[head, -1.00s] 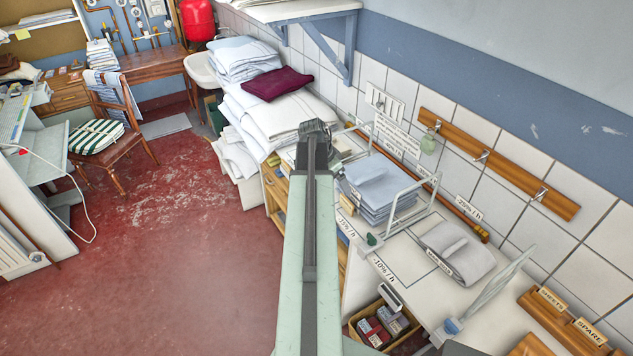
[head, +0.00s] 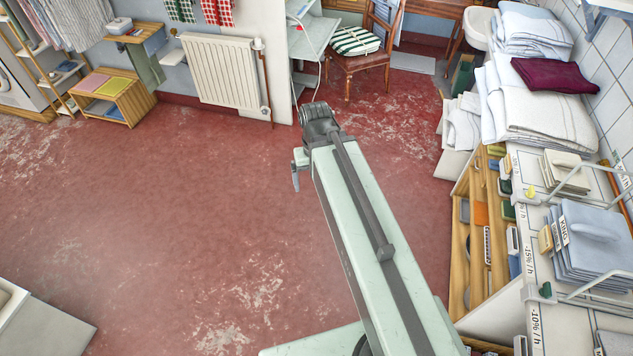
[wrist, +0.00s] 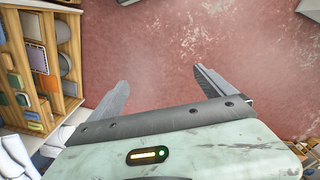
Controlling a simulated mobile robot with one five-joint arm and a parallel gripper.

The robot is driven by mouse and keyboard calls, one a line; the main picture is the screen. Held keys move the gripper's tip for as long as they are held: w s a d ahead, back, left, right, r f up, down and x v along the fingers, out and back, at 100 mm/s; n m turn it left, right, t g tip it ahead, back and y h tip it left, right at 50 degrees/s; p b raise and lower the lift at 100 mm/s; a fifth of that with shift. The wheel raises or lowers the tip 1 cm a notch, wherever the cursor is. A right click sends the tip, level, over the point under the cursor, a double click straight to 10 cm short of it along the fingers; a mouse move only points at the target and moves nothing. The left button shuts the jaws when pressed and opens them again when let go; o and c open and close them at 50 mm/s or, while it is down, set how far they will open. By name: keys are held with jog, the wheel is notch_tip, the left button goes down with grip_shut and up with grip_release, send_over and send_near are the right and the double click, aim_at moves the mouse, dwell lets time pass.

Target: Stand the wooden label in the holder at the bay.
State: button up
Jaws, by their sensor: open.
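My gripper (head: 297,172) hangs at the far end of my arm, over open red floor and left of the counter. In the wrist view its two grey fingers (wrist: 162,77) are spread apart with nothing between them. A small tan block (head: 545,240) stands on the counter in front of the blue linen stack, beside a card reading KING (head: 562,232). I cannot tell whether either is the wooden label or its holder. No other wooden label or bay holder can be made out now.
The white counter (head: 515,300) with open wooden shelves (head: 480,235) below runs along the right. White folded linen (head: 530,105) is piled behind it. A chair (head: 365,50) and radiator (head: 215,70) stand at the back. The middle floor is clear.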

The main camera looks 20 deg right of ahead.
jog(key=shift+o, duration=0.6)
jog(key=shift+s+a+n, duration=0.2)
jog(key=shift+a+n, duration=0.3)
jog(key=shift+a, duration=0.1)
